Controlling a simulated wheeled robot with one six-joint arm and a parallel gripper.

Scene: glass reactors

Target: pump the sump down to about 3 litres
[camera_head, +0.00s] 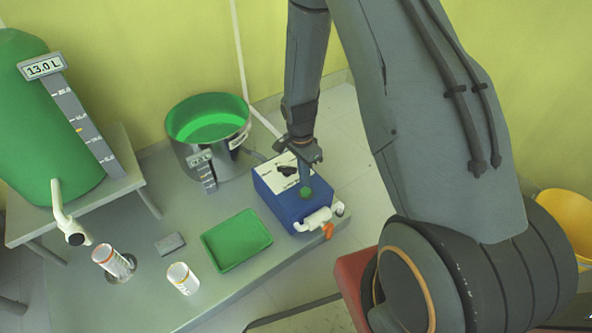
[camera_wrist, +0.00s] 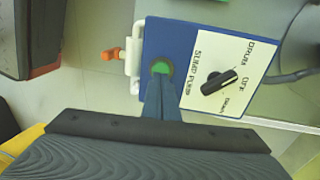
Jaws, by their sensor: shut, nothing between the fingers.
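The blue sump pump box (camera_head: 290,208) stands on the grey bench. Its white panel (camera_wrist: 240,58) carries a black selector knob (camera_wrist: 219,82); I cannot tell for sure which label it points at. A round green button (camera_wrist: 162,68) sits beside the panel. My gripper (camera_head: 304,180) is shut and empty, pointing down with its fingertips at the green button; it also shows in the wrist view (camera_wrist: 161,84). I cannot tell whether they press it. The steel sump vessel (camera_head: 205,152) holds green liquid; its small display (camera_head: 201,158) is too small to read.
A green drum (camera_head: 45,130) with a 13.0 L display (camera_head: 43,67) stands on a raised stand at left. A green tray (camera_head: 236,240), a grey block (camera_head: 171,243) and two clear cylinders are on the bench. An orange-handled valve (camera_head: 327,230) sticks out of the pump's front.

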